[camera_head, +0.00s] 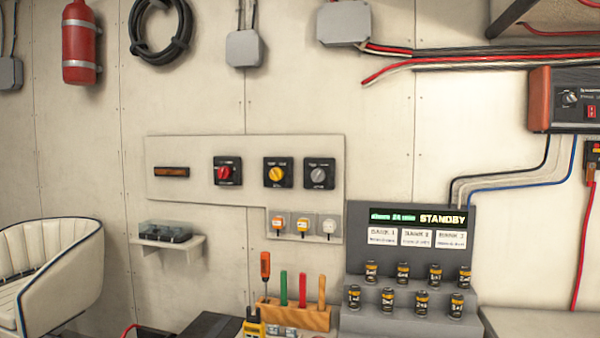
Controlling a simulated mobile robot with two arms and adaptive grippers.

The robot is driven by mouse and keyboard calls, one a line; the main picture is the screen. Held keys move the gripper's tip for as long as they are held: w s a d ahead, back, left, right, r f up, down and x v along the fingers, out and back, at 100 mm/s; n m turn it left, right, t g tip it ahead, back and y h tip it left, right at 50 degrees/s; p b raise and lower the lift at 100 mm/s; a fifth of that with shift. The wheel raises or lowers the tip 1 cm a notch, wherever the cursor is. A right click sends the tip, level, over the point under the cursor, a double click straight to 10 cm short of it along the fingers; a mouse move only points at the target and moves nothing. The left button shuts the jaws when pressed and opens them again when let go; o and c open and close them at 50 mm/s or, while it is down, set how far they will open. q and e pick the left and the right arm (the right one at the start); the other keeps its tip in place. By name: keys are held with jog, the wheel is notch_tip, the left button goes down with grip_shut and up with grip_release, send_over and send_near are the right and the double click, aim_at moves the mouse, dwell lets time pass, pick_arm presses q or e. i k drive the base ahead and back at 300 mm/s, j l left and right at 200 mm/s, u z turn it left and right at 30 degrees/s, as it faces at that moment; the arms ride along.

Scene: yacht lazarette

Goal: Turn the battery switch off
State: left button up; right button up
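A pale panel (185,148) on the wall carries three dark square rotary switches in a row. One has a red knob (226,171), one a yellow knob (276,173), and the right one a grey knob (319,174). Their labels are too small to read, so I cannot tell which is the battery switch or how each is set. A small amber-brown display (171,172) sits at the panel's left. Neither of my grippers shows in this view.
A grey console (410,215) reading STANDBY, with several small cylinders on its steps, stands at lower right. A wooden holder (296,314) with tools stands below the panel. A small shelf (165,244) juts out at left, near a white seat (60,270).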

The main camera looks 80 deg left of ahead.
aim_at(223, 171)
jog(key=u, duration=3.2)
jog(key=i+z, duration=0.5)
